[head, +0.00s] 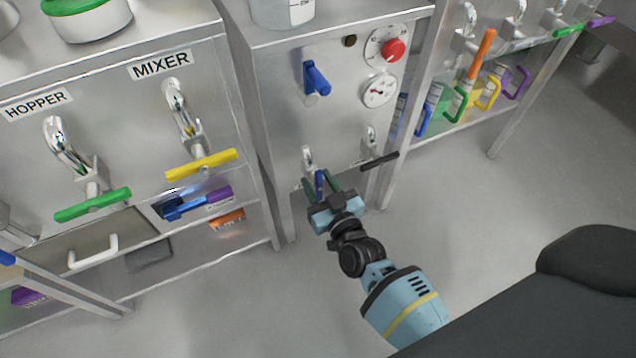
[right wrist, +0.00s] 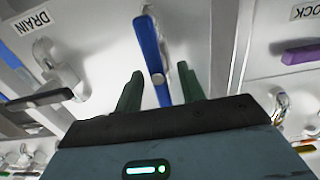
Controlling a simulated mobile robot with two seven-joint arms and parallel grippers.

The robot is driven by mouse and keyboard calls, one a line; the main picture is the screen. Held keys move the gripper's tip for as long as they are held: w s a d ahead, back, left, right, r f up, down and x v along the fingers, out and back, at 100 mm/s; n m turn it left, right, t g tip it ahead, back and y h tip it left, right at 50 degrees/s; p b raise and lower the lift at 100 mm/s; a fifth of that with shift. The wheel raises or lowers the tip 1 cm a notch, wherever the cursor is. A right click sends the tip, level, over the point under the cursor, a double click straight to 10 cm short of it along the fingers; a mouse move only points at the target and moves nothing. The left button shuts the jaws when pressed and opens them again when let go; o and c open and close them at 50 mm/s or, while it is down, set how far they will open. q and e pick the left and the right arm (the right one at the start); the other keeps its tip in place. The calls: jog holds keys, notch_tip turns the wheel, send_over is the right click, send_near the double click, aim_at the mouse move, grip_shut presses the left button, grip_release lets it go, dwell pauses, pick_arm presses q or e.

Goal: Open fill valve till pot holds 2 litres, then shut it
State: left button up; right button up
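A blue lever handle (head: 319,183) sits low on the front of the middle steel cabinet, by a chrome spout (head: 307,158). My right gripper (head: 324,185) is around this handle. In the right wrist view, the blue handle (right wrist: 151,45) runs between my two green fingers (right wrist: 160,75), with a gap on each side. The fingers are open. A label for this handle is not readable, so I cannot tell whether it is the fill valve. A pale vessel with markings (head: 283,12) stands on the cabinet, cut off by the top edge; its level is not visible. My left gripper is not in view.
A black handle (head: 379,161) is just right, beside a DRAIN label (right wrist: 42,30) in the wrist view. Above are another blue handle (head: 316,78) and a red knob (head: 393,50). HOPPER and MIXER taps have green (head: 93,205) and yellow (head: 201,165) handles. Floor in front is clear.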

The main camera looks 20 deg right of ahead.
jog(key=shift+w, duration=0.1)
grip_shut()
dwell(0.3)
